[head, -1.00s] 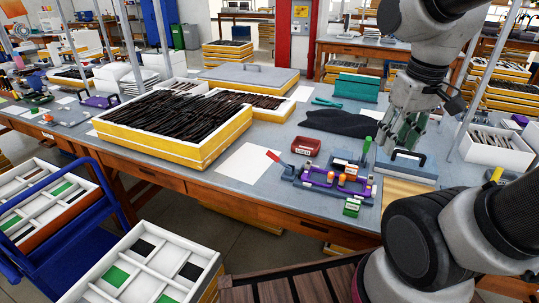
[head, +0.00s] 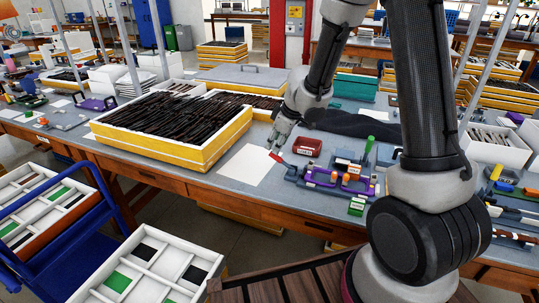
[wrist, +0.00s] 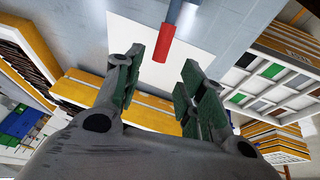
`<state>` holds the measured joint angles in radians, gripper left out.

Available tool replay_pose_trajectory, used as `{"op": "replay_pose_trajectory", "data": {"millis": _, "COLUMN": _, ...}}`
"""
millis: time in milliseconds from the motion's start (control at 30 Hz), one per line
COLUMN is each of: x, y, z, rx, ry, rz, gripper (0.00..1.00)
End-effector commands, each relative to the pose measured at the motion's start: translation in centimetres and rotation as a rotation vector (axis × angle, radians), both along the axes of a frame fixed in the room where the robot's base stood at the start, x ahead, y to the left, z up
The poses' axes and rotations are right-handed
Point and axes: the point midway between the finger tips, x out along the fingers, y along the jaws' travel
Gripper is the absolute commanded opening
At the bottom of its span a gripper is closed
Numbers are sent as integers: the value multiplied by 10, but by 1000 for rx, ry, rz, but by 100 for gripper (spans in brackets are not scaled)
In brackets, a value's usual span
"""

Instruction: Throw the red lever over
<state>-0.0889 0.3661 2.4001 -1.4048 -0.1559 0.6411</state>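The red lever (head: 275,157) sticks up and to the left from the left end of the blue-grey fixture (head: 317,184) on the bench. In the wrist view, the red handle end (wrist: 163,42) appears between and a little beyond my fingertips, with its blue-grey shaft running to the top edge. My gripper (head: 277,141) points down just above and behind the red lever. In the wrist view, its two green-padded fingers (wrist: 162,66) are spread apart, with nothing between them. Whether a finger touches the lever cannot be told.
A white sheet (head: 248,165) lies left of the lever. A yellow-sided tray of dark frames (head: 167,148) stands farther left. A small red bin (head: 307,145) stands behind the fixture. A green upright handle (head: 369,145) rises at the fixture's right. My arm hides part of the bench's right side.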

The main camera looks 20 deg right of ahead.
Motion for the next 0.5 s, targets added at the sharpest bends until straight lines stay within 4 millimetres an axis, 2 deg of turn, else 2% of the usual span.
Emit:
{"op": "replay_pose_trajectory", "data": {"millis": 267, "x": 8, "y": 5, "z": -22, "rx": -3, "ry": 3, "rz": -1, "gripper": 40}}
{"op": "replay_pose_trajectory", "data": {"millis": 500, "x": 20, "y": 10, "z": -50, "rx": -4, "ry": 3, "rz": -2, "gripper": 40}}
